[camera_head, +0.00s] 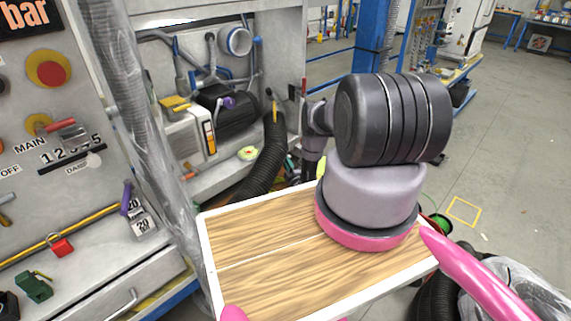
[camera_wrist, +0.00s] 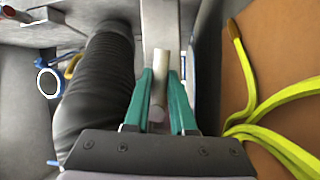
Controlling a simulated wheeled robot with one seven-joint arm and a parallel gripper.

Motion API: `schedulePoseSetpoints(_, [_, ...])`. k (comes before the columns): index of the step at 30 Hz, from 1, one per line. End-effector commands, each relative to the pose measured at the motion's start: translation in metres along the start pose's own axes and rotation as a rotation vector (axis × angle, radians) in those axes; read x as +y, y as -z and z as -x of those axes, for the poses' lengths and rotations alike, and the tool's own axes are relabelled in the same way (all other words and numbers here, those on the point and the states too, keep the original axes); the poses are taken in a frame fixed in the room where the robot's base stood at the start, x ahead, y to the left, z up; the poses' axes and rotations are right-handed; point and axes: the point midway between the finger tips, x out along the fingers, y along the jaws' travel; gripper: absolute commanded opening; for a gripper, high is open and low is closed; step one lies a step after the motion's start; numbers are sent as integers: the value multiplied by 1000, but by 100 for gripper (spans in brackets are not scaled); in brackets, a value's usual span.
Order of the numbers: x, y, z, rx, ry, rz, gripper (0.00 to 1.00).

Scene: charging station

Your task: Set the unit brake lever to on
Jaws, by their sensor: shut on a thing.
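In the wrist view, my gripper (camera_wrist: 160,84) has its two teal fingers closed on either side of a pale, rod-shaped handle (camera_wrist: 161,62). The handle looks like the brake lever, but no label shows to confirm it. It lies lengthwise between the fingers, with its rounded near end showing. A grey metal post (camera_wrist: 159,22) stands right behind it. Whether the lever is at on or off cannot be told. In the head view, my arm hides the gripper and the lever.
A black ribbed hose (camera_wrist: 98,85) runs close left of my gripper; a ribbed hose (camera_head: 268,150) also shows in the head view. Yellow-green straps (camera_wrist: 262,105) lie over a brown surface at right. A grey control panel (camera_head: 25,110) stands at far left.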

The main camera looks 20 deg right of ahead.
Motion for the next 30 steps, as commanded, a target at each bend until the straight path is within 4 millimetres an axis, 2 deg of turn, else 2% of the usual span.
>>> schedulePoseSetpoints(9, [4, 1, 0, 26, -46, 114, 0])
schedulePoseSetpoints(26, [4, 1, 0, 33, -55, 138, 0])
schedulePoseSetpoints(27, [4, 1, 0, 33, -55, 138, 35])
schedulePoseSetpoints(28, [4, 1, 0, 33, -55, 138, 46])
schedulePoseSetpoints(29, [4, 1, 0, 32, -55, 138, 53])
schedulePoseSetpoints(30, [4, 1, 0, 32, -55, 137, 53])
